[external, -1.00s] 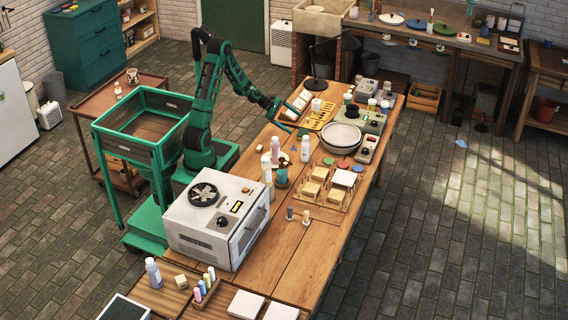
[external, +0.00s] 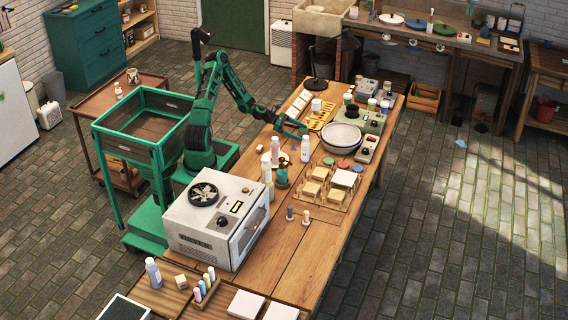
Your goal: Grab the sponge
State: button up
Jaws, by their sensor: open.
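I cannot tell for certain which thing is the sponge. A small beige block (external: 181,281) that could be one lies at the near left end of the wooden table (external: 262,262). My gripper (external: 303,131) is over the far half of the table, left of the round white basin (external: 342,138) and just beyond a white bottle (external: 305,149). It is open, and I see nothing held in it. The fingertips are small and partly lost among the things behind them.
A grey kiln-like box (external: 216,222) stands on the near left part of the table. A board with several beige blocks (external: 313,188) lies right of the bottles. A yellow tray (external: 320,118) lies beyond my gripper. The table's middle front is mostly clear.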

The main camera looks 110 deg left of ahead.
jog(key=shift+x, duration=1)
jog(key=c, duration=1.1)
